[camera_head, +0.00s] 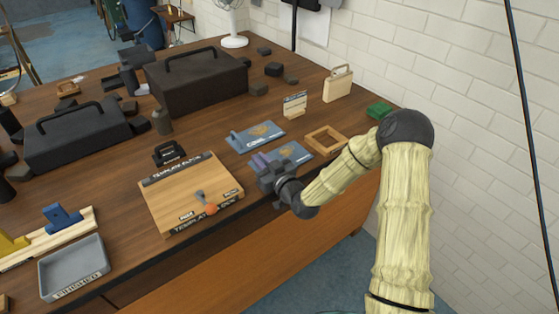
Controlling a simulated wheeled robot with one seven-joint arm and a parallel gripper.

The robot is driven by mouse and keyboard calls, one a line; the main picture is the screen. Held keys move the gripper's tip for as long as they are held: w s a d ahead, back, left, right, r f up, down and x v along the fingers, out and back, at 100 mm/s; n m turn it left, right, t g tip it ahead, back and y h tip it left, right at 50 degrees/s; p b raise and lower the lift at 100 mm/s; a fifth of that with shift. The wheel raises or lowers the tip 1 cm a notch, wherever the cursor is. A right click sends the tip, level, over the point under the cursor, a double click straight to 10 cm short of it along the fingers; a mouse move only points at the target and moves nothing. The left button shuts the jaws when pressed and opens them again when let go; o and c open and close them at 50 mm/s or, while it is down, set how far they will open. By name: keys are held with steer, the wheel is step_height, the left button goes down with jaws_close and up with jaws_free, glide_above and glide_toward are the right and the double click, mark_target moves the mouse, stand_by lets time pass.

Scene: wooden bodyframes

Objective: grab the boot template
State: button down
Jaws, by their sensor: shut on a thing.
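My gripper (268,174) is over the front part of the table, at the left edge of a blue mat (292,153). A small purple piece (259,160), which looks like the boot template, shows at the gripper's tip. The gripper is shut on it, and the fingers and the dark wrist hide most of it. I cannot tell whether the piece touches the mat. A second blue mat (262,132), just behind, carries a blue piece (236,138) at its left side.
A wooden board (165,205) with an orange-tipped lever lies left of my gripper. A small wooden frame (325,139) lies to its right. A grey tray (74,268) is at the front left. Dark toolboxes (195,82) stand behind. A brick wall bounds the right.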

steer(key=shift+r, duration=0.1)
stand_by(0.3)
step_height(320, 180, up, 10)
stand_by(0.7)
